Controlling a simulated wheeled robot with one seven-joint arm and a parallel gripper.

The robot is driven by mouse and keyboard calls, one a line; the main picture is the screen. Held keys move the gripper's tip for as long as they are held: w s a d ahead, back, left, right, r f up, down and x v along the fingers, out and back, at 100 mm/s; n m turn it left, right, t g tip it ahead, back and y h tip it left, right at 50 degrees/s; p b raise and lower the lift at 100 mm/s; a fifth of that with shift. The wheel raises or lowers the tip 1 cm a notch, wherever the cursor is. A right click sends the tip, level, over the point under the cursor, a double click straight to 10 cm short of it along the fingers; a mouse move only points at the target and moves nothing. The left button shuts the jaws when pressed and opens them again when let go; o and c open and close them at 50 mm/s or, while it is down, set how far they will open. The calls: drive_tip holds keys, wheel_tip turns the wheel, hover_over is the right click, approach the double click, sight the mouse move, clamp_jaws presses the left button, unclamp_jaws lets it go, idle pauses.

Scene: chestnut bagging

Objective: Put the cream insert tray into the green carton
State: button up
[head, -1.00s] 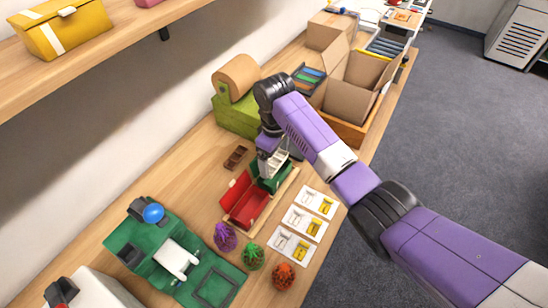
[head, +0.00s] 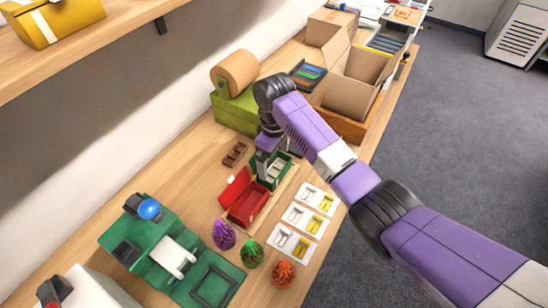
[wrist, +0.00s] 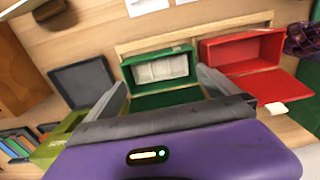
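The green carton (head: 289,158) stands open beside the open red carton (head: 247,205) in a wooden frame on the table. In the wrist view the green carton (wrist: 128,73) shows its opening with the cream insert tray (wrist: 160,68) inside, by the far wall. The tray also shows as a pale patch in the head view (head: 277,168). My gripper (wrist: 168,88) is over the green carton, its two fingers spread wide apart with nothing seen between them. My arm hides part of the carton in the head view.
A brown insert tray (head: 235,154) lies behind the cartons. White cards (head: 306,220) lie in front of them. Purple (head: 223,235), green (head: 251,255) and orange (head: 284,274) bundles stand nearby. A green box with a brown roll (head: 236,76) stands behind.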

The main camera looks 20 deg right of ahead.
drive_tip(key=shift+r, duration=0.1)
idle(0.4)
wheel_tip(320, 180, up, 9)
drive_tip(key=p, duration=0.6)
idle(1.2)
idle(0.7)
